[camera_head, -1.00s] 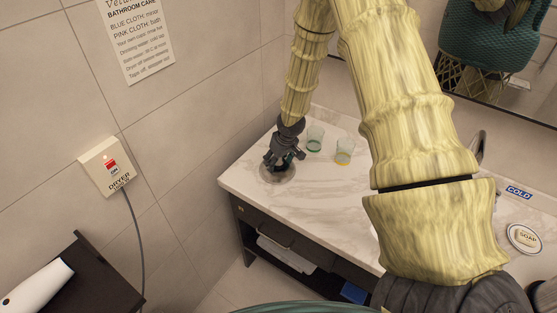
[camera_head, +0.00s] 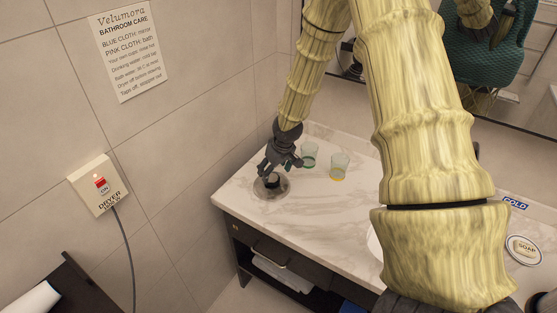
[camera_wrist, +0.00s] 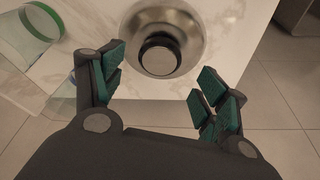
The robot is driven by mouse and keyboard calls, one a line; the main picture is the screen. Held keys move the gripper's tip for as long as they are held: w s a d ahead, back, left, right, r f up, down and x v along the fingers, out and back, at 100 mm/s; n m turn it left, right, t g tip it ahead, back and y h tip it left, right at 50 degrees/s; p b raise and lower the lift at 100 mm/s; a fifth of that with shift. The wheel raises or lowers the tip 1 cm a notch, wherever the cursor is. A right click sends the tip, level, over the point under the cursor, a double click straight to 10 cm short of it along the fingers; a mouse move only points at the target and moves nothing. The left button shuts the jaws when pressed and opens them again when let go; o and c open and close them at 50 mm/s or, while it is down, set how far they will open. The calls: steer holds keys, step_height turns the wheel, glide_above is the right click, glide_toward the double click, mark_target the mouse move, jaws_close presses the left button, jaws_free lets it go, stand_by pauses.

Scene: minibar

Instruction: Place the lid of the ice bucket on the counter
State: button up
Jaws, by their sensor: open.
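A round silver metal piece with a black knob, which looks like the ice bucket's lid (camera_head: 285,191), sits near the left end of the marble counter (camera_head: 318,215). It looks low and flat there, and I cannot make out a bucket under or beside it. In the wrist view the lid (camera_wrist: 196,38) shows its black knob between and beyond my fingers. My gripper (camera_head: 275,169) is over the lid. In the wrist view my gripper (camera_wrist: 160,80) is open with teal finger pads wide apart, and nothing is held.
A greenish glass (camera_head: 309,156) and a yellow-based glass (camera_head: 338,167) stand right of my gripper. A green-rimmed glass (camera_wrist: 28,35) shows close to my left finger. A soap dish (camera_head: 524,250) is far right. The wall is close on the left. The counter's front middle is clear.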

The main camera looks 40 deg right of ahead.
steer(key=b+v, duration=0.2)
steer(key=v, duration=0.5)
steer(key=shift+r, duration=0.15)
steer(key=shift+s, duration=0.1)
stand_by(0.3)
